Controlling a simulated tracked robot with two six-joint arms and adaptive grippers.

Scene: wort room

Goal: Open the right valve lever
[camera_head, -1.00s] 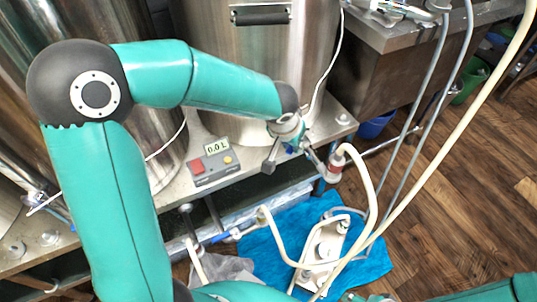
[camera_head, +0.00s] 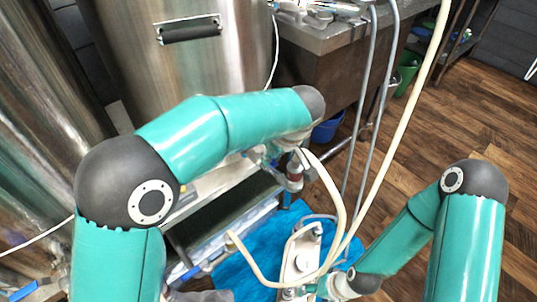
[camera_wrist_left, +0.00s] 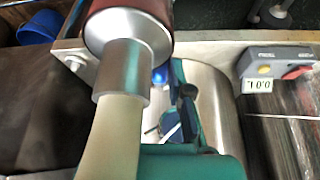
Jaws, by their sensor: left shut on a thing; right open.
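The right valve (camera_head: 294,170) sits at the end of the steel bench, with a metal and red coupling and a cream hose. My left gripper (camera_head: 264,156) is beside the valve, partly hidden by its own wrist. In the left wrist view, its teal and dark fingers (camera_wrist_left: 182,95) are closed around the blue valve lever (camera_wrist_left: 161,75), of which only small parts show. The coupling (camera_wrist_left: 130,35) and hose fill the near side there and hide part of the valve. My right gripper (camera_head: 325,287) is open, low beside the white pump.
The white pump (camera_head: 301,255) stands on a blue cloth (camera_head: 240,270) on the floor. Cream and grey hoses hang across the space right of the valve. A display box (camera_wrist_left: 277,62) reads 0.0 L. Large steel tanks (camera_head: 190,70) stand behind. Wooden floor is clear at right.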

